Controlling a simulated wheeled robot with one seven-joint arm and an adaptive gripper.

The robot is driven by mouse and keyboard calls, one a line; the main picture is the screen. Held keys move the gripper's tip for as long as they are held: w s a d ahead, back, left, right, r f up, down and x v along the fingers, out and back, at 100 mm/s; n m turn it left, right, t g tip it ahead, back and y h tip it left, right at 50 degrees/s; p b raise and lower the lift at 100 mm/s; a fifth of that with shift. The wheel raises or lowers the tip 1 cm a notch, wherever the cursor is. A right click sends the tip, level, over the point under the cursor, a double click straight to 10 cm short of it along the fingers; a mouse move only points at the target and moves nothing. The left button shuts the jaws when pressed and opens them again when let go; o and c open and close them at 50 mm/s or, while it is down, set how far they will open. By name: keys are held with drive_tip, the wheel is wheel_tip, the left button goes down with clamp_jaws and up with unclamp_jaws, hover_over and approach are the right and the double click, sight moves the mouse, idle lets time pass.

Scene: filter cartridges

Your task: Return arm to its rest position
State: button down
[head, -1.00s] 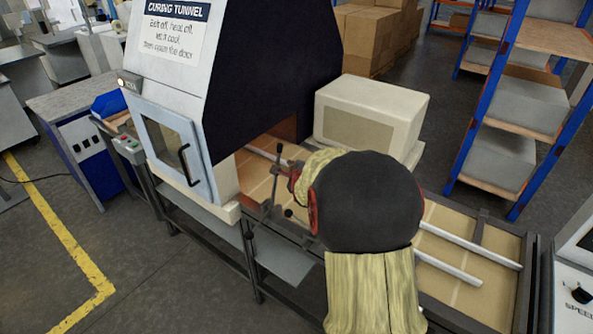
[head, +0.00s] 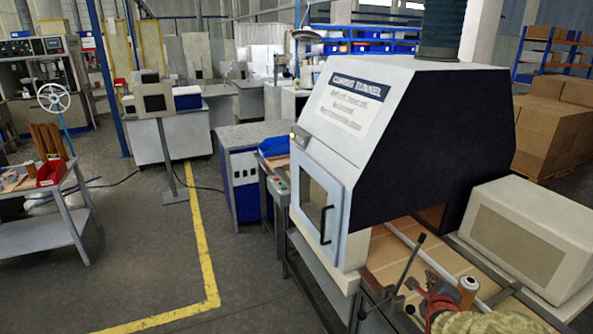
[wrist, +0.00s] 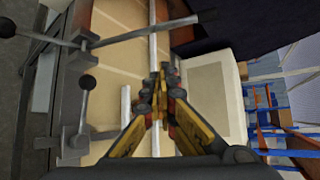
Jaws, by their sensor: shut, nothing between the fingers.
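My arm reaches in from the bottom right of the head view, with a tan sleeve and red joint parts.
A lever (head: 404,265) with a black knob rises close to the arm. The beige box (head: 520,235) sits right of the conveyor. A cart (head: 45,210) at the left carries a red bin (head: 50,172). Open floor (head: 150,260) lies between cart and tunnel.

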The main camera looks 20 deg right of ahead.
drive_tip(key=s+a+f+n+g+y, duration=0.5)
drive_tip(key=s+a+n, duration=0.4)
drive_tip(key=n, duration=0.5)
drive_tip(key=s+a+r+n+y, duration=0.1)
drive_tip(key=s+a+r+n, duration=0.1)
drive_tip(key=a+r+n, duration=0.3)
drive_tip(key=s+a+r+n+y, duration=0.1)
drive_tip(key=a+r+n, duration=0.4)
drive_tip(key=a, duration=0.8)
drive_tip(key=s+a+r+n+y, duration=0.1)
drive_tip(key=s+a+r+n, duration=0.1)
drive_tip(key=a+r+n, duration=0.3)
drive_tip(key=a+n, duration=0.1)
drive_tip(key=a, duration=0.3)
drive_tip(key=shift+s+a+n+t, duration=0.3)
drive_tip(key=shift+a, duration=0.05)
drive_tip(key=shift+d, duration=0.1)
